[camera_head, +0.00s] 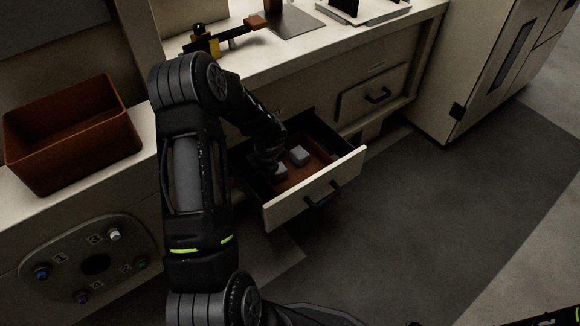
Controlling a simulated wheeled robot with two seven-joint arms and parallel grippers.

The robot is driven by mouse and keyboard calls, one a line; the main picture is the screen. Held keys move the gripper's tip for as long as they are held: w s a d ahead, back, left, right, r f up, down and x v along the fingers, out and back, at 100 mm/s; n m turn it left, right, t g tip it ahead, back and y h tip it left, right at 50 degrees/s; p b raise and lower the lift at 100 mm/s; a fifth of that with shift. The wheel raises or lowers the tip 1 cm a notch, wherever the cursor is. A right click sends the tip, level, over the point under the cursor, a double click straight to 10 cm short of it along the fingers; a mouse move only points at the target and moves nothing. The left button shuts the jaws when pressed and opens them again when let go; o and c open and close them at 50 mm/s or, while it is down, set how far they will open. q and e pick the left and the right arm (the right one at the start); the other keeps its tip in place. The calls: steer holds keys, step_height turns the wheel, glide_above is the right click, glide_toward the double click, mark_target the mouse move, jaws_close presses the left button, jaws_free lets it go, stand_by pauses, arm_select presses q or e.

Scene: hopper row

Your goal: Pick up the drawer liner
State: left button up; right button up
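The drawer liner (308,172) looks like a reddish-brown sheet on the floor of the open drawer (318,188). A small grey block (299,155) sits on it, and another grey piece (281,170) shows beside my gripper. My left arm reaches over the counter edge and down into the drawer. My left gripper (270,163) is at the left part of the drawer, close over the liner. Its fingers are dark and partly hidden, so I cannot tell whether they are open or touch anything. My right gripper is not in view.
A brown open bin (75,135) stands on the counter at left. A panel with numbered coloured knobs (92,262) is below it. A closed drawer (373,92) is right of the open one. A yellow and black tool (208,40) lies on the counter. The floor at right is clear.

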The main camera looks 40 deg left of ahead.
arm_select(q)
steer(key=shift+c, duration=0.3)
jaws_close()
stand_by(1.2)
